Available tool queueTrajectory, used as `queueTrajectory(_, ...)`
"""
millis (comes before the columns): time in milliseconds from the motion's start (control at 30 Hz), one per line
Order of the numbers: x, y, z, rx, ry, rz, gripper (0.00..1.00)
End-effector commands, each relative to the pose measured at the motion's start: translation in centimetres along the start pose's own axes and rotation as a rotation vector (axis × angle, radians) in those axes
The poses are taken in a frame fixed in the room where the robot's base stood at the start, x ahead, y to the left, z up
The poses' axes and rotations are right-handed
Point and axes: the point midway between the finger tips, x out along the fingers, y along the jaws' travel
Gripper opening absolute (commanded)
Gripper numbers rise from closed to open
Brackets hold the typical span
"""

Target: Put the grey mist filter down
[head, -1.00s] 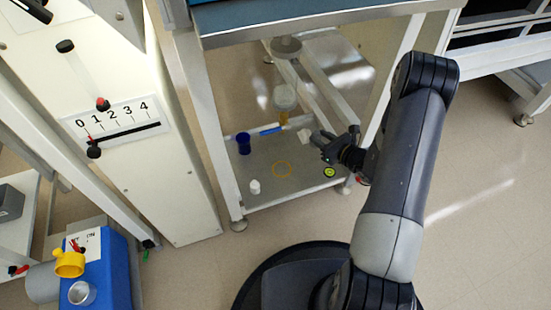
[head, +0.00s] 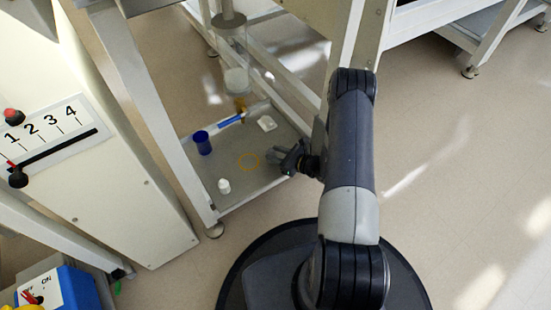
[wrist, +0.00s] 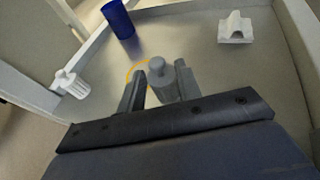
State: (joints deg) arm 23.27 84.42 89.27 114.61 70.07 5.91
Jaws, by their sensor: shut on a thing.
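The grey mist filter (wrist: 160,82) is a small grey cylinder with a narrower knob on top. It stands between the two fingers of my gripper (head: 279,157) in the wrist view, and the gripper is shut on it. In the head view I cannot make out the filter clearly against the dark fingers. A yellow ring (head: 249,162) is marked on the grey lower shelf (head: 235,183), just left of my gripper. In the wrist view the ring (wrist: 130,72) is partly hidden behind the fingers and filter. I cannot tell whether the filter touches the shelf.
A blue cup (head: 202,142) stands at the back left of the shelf. A small white capped piece (head: 224,186) is near the front left edge. A white wedge-shaped block (head: 267,123) lies behind my gripper. A frame leg (head: 155,115) rises at the left. The ring's inside looks clear.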

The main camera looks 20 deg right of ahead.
Motion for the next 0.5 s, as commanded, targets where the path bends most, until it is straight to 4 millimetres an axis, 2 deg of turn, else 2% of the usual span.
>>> queueTrajectory(33, 0.38, 0.04, -1.27, 0.001, 0.001, 0.000, 0.11)
queueTrajectory(100, 0.54, -0.01, -1.70, 0.000, 0.000, 0.000, 0.11)
queueTrajectory(467, 0.57, 0.03, -1.88, 0.001, 0.000, 0.000, 0.11)
queueTrajectory(500, 0.57, 0.02, -1.85, 0.000, 0.000, 0.000, 0.35)
